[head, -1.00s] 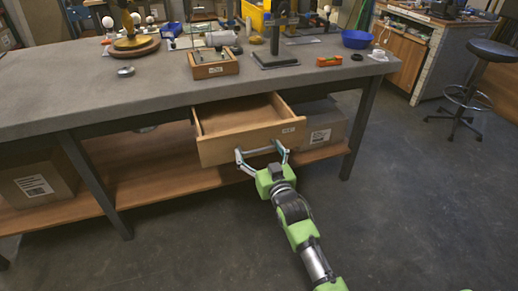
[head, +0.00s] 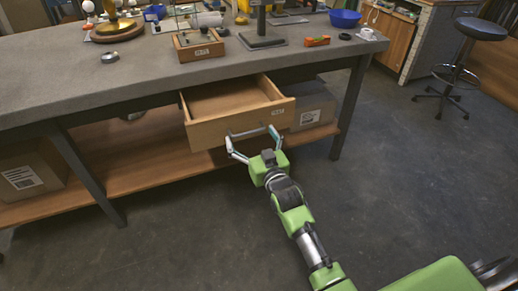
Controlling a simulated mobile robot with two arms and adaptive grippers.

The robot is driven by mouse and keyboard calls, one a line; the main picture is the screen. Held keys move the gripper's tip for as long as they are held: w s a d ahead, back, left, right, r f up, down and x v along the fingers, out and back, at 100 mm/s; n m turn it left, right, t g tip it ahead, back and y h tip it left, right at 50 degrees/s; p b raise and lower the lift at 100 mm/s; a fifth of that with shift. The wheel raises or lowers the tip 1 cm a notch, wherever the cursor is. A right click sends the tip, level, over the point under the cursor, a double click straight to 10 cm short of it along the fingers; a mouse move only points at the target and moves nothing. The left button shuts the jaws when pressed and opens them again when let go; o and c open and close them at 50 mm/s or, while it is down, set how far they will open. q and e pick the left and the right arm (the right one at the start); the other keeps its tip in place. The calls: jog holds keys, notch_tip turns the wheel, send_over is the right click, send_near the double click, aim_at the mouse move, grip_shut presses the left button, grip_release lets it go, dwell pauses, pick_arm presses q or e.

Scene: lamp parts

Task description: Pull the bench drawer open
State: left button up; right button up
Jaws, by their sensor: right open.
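The wooden bench drawer (head: 210,133) is pulled out from under the bench top, and its open inside looks empty. I cannot tell whether the fingers touch the handle. My left gripper is not in view.
The grey bench top (head: 130,80) carries a small wooden tray (head: 200,50), a dark stand (head: 262,38), an orange level (head: 317,41) and a blue bowl (head: 344,18). Boxes sit on the lower shelf. A stool (head: 480,30) stands at right. The floor before the drawer is clear.

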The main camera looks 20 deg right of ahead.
jog(key=s, duration=1)
jog(key=shift+s+d, duration=0.15)
jog(key=shift+d, duration=0.1)
